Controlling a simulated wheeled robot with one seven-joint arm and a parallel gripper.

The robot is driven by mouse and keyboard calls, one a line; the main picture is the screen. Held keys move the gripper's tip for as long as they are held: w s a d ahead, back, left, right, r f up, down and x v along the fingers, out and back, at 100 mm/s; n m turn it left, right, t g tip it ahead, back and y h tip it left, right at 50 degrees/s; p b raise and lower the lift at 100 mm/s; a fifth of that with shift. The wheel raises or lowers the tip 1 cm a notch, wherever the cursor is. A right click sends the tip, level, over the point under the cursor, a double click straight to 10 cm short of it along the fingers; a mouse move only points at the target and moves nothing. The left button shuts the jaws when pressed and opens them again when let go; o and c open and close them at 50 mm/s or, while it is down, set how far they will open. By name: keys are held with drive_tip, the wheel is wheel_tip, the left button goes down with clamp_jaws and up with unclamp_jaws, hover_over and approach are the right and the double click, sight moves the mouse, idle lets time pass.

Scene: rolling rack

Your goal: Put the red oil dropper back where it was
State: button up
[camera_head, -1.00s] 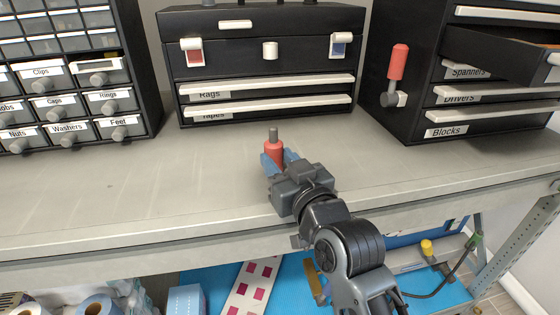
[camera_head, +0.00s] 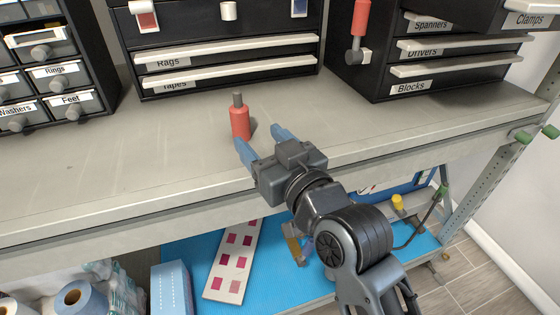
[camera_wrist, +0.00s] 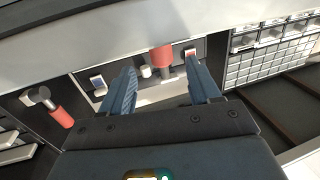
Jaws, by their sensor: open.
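The red oil dropper (camera_head: 240,122), a red cylinder with a grey tip, stands upright on the grey bench in front of the Rags and Tapes drawers. It also shows in the wrist view (camera_wrist: 162,58), just beyond the fingertips and nearly in line with the gap. My gripper (camera_head: 258,140) is open and empty, on the near right side of the dropper, with its blue fingers spread apart. In the wrist view my gripper (camera_wrist: 161,80) shows both fingers clear of the dropper.
A drawer cabinet (camera_head: 160,30) stands behind the dropper. Small labelled bins (camera_head: 50,80) stand at left. The bench (camera_head: 150,150) is clear left of the dropper.

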drive_tip(key=v, duration=0.6)
drive_tip(key=shift+b, duration=0.4)
drive_tip(key=s+d+f+m+h, duration=0.2)
drive_tip(key=s+d+f+h, duration=0.1)
drive_tip(key=s+d+f, duration=0.4)
drive_tip(key=s+d+f+m+h, duration=0.25)
drive_tip(key=s+d+f, duration=0.3)
drive_tip(key=s, duration=0.45)
drive_tip(key=s+d+r+h, duration=0.1)
drive_tip(key=s+d, duration=0.2)
drive_tip(key=s, duration=0.6)
drive_tip(key=s+d+r+m+g+h, duration=0.1)
drive_tip(key=s+d+h, duration=0.1)
drive_tip(key=s, duration=0.8)
drive_tip(key=shift+d, duration=0.8)
drive_tip(key=shift+c, duration=0.3)
